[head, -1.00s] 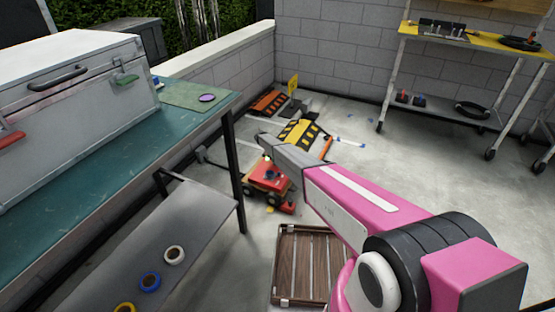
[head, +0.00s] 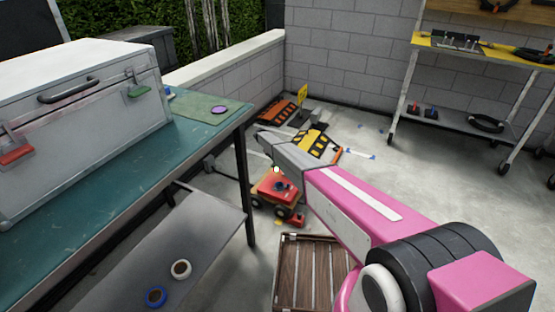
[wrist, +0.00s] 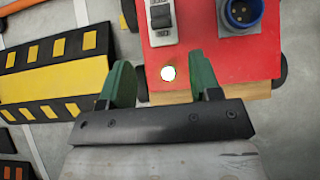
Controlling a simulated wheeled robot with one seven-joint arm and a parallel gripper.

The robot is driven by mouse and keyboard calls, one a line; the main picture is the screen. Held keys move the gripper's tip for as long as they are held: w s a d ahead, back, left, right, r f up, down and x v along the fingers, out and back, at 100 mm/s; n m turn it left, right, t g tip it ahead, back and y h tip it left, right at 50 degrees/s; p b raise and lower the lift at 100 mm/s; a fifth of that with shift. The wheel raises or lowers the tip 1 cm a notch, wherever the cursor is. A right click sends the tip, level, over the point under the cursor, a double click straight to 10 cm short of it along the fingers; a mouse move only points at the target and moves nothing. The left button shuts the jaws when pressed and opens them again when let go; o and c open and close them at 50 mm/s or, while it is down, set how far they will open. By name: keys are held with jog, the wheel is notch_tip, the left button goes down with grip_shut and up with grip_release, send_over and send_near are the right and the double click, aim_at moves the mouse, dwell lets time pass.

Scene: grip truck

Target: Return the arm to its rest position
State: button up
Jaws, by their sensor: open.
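My pink and grey arm (head: 375,205) reaches out from the lower right in the head view, its grey end pointing toward the back left. My gripper (wrist: 162,80) shows in the wrist view with its two green fingers wide apart and nothing held between them. Beyond the fingers is the flat top of a red wheeled truck (wrist: 215,60), with a grey switch and a blue socket on it. A small white round spot (wrist: 168,73) shows between the fingers. The truck also shows on the floor in the head view (head: 272,186).
A teal workbench (head: 100,190) with a metal chest (head: 85,110) stands left. Its lower shelf (head: 205,225) holds tape rolls. A slatted wooden crate (head: 305,270) lies below my arm. Yellow-black ramps (head: 312,145) are behind the truck. Open floor (head: 440,180) lies right, before a shelf rack (head: 475,50).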

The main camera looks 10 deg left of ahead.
jog(key=s+d+r+m+y, duration=0.25)
jog(key=s+d+r, duration=0.45)
jog(key=s+d, duration=0.4)
jog(key=s+d+r+m+t+y, duration=0.1)
jog(key=s+d+r+m, duration=0.3)
jog(key=s+d+r, duration=0.65)
jog(key=s+d+r+m+y, duration=0.3)
jog(key=s+d, duration=0.4)
jog(key=s, duration=0.8)
jog(key=s+d+r+m+t, duration=0.1)
jog(key=s+d+r+m, duration=0.1)
jog(key=s+r, duration=0.3)
jog(key=s+d+r+m+t+y, duration=0.1)
jog(key=s+d+r, duration=0.3)
jog(key=s, duration=0.8)
jog(key=shift+s+r+m, duration=0.25)
jog(key=shift+r+m, duration=0.4)
jog(key=shift+y, duration=0.25)
